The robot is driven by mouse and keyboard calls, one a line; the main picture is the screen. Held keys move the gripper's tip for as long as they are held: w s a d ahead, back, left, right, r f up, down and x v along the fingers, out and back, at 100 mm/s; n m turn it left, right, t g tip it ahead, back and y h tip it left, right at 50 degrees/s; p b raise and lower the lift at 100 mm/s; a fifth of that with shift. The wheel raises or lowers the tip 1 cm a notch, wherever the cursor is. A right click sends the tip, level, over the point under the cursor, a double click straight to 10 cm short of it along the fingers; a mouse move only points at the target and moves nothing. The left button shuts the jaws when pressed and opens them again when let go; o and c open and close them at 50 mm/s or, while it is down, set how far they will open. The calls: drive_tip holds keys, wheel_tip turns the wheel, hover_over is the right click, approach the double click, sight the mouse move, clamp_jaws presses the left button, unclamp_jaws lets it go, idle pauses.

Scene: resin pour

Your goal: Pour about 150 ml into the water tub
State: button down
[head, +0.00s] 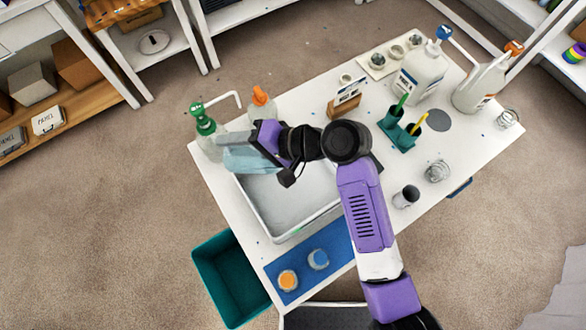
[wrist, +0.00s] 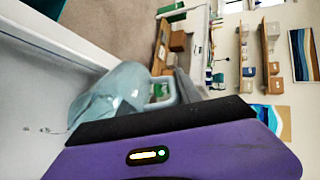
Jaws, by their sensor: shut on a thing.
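My gripper (head: 276,142) is shut on a translucent pale-blue jug (head: 248,158), which it holds at the back left of the white-rimmed tub (head: 287,232). The jug looks tilted, and my gripper hides part of it. In the wrist view the jug (wrist: 112,98) shows with its handle side towards my fingers, beside the tub's pale wall (wrist: 55,45). A few small marks and a thin line show near the jug's lower edge there; I cannot tell whether they are falling water. The level in the jug is not readable.
A green pump bottle (head: 205,130) and an orange-capped bottle (head: 262,108) stand close behind the jug. Large white jugs (head: 420,72) stand at the far right. A blue mat (head: 303,278) with two small cups lies in front, and a teal bin (head: 222,262) stands on the floor.

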sight(228, 151)
drive_tip(key=shift+w+a+h+b, duration=0.1)
drive_tip(key=shift+a+h+b, duration=0.35)
drive_tip(key=shift+h, duration=0.35)
drive_tip(key=shift+w+a+g+h, duration=0.1)
drive_tip(key=shift+a+g+h, duration=0.25)
drive_tip(key=shift+h, duration=0.65)
drive_tip(key=shift+a+f+h, duration=0.15)
drive_tip(key=shift+f+h, duration=0.25)
drive_tip(key=shift+f, duration=0.1)
drive_tip(key=shift+a+f+h, duration=0.3)
drive_tip(key=shift+f+h, duration=0.05)
drive_tip(key=shift+h, duration=0.15)
drive_tip(key=shift+w+a+f+g+h, duration=0.2)
drive_tip(key=shift+a+f+g+h, duration=0.15)
drive_tip(key=shift+a+h, duration=0.6)
drive_tip(key=shift+w+a+f+g+h, duration=0.2)
drive_tip(key=shift+a+f+h, duration=0.35)
drive_tip(key=shift+h, duration=0.85)
drive_tip(key=shift+w+a+f+g+h, duration=0.15)
drive_tip(key=shift+a+f+g+h, duration=0.2)
drive_tip(key=shift+a+h, duration=0.65)
drive_tip(key=shift+d+h, duration=0.2)
drive_tip(key=shift+h, duration=0.05)
